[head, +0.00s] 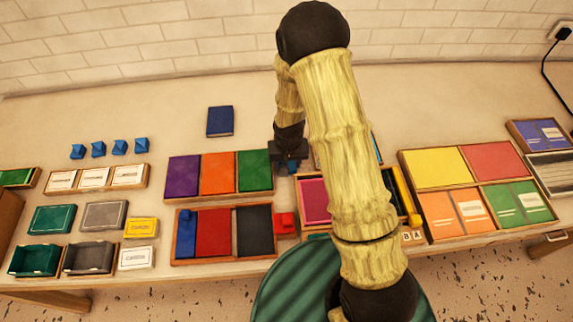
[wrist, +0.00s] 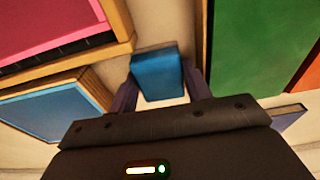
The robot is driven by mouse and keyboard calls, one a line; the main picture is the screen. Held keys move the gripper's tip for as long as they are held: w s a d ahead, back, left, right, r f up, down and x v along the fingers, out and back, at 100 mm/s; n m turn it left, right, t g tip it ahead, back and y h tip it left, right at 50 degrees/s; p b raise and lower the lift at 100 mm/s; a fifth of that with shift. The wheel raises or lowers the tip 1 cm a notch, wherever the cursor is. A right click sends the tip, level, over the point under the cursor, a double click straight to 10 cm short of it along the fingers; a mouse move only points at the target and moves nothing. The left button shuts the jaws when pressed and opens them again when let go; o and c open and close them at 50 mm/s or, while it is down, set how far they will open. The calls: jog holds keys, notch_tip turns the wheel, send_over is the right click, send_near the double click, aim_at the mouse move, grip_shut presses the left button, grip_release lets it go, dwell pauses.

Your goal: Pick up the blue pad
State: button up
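A small blue block-shaped pad (wrist: 158,75) sits between the two fingers of my gripper (wrist: 160,88) in the wrist view. The fingers lie against its left and right sides, with no clear gap. In the head view my gripper (head: 291,158) is low between the left and middle trays, and a bit of blue shows under it. Whether the pad still touches the table is hard to tell. Another, larger flat blue panel (wrist: 45,105) lies in a wooden tray at the left of the wrist view. A small blue piece (head: 187,233) lies in the lower left tray.
A tray with purple, orange and green panels (head: 255,170) is close on the left; a pink panel (head: 314,200) is on the right. A red block (head: 285,224) stands nearby. A dark blue book (head: 220,121) lies behind. My arm hides part of the middle tray.

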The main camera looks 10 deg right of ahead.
jog(key=shift+a, duration=0.1)
jog(key=c, duration=0.3)
jog(key=shift+c, duration=0.2)
jog(key=shift+w+r, duration=0.1)
jog(key=shift+r, duration=0.2)
notch_tip(320, 180, up, 9)
jog(key=b, duration=0.1)
jog(key=shift+r+b, duration=0.2)
jog(key=shift+b, duration=0.2)
jog(key=o, duration=0.3)
jog(key=shift+c, duration=1.1)
